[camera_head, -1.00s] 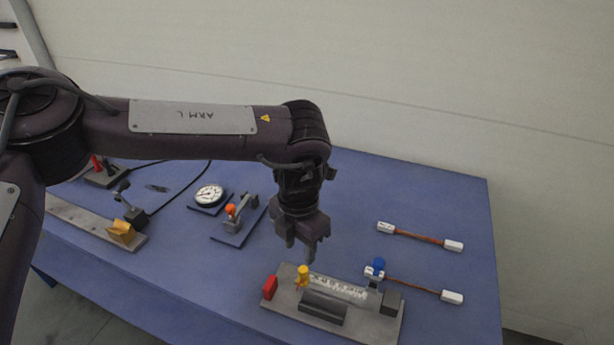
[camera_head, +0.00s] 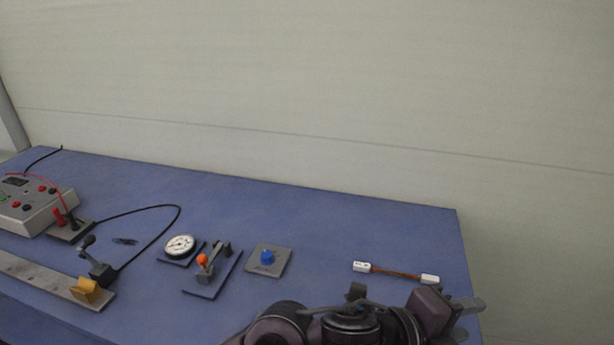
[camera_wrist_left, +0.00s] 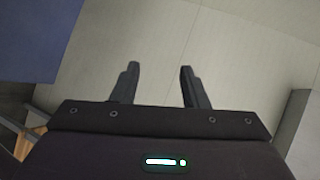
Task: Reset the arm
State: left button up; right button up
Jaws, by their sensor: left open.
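My left arm is folded low at the bottom of the head view. Its gripper (camera_head: 470,312) points to the right near the table's right front corner. In the left wrist view the gripper (camera_wrist_left: 158,85) has its two fingers apart with nothing between them. Behind the fingers are pale floor or wall surfaces, and a blue surface shows at the upper left. My right gripper is in neither view.
On the blue table (camera_head: 330,235) are a cable with white ends (camera_head: 395,271), a blue knob on a plate (camera_head: 267,257), an orange-tipped lever (camera_head: 203,261), a dial gauge (camera_head: 180,245), a yellow-blocked rail (camera_head: 87,290) and a control box (camera_head: 30,205). The back right is clear.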

pick_arm(q)
jog(key=w+a+f+n+t+y, duration=0.2)
jog(key=w+a+n+t+y, duration=0.15)
jog(key=a+n, duration=0.5)
jog(key=w+a+f+n+t+y, duration=0.25)
jog(key=w+a+n, duration=0.25)
jog(key=a+n, duration=0.35)
jog(key=s+a+f+n+g+y, duration=0.2)
jog(key=s+a+f+n, duration=0.25)
jog(key=a, duration=0.35)
jog(key=s+a+f+n+g+y, duration=0.25)
jog(key=a+f+n, duration=0.2)
jog(key=a, duration=0.45)
jog(key=s+a+f+n+g+y, duration=0.2)
jog(key=s+a+f+n+y, duration=0.1)
jog(key=s+a+f, duration=0.4)
notch_tip(320, 180, down, 30)
jog(key=a+g, duration=0.1)
jog(key=a, duration=0.1)
jog(key=s+a+f+g, duration=0.1)
jog(key=s+a+f, duration=0.2)
jog(key=s+f, duration=1.4)
jog(key=s, duration=0.2)
jog(key=shift+s, duration=0.4)
jog(key=shift+a+f+g, duration=0.1)
jog(key=shift+g, duration=0.15)
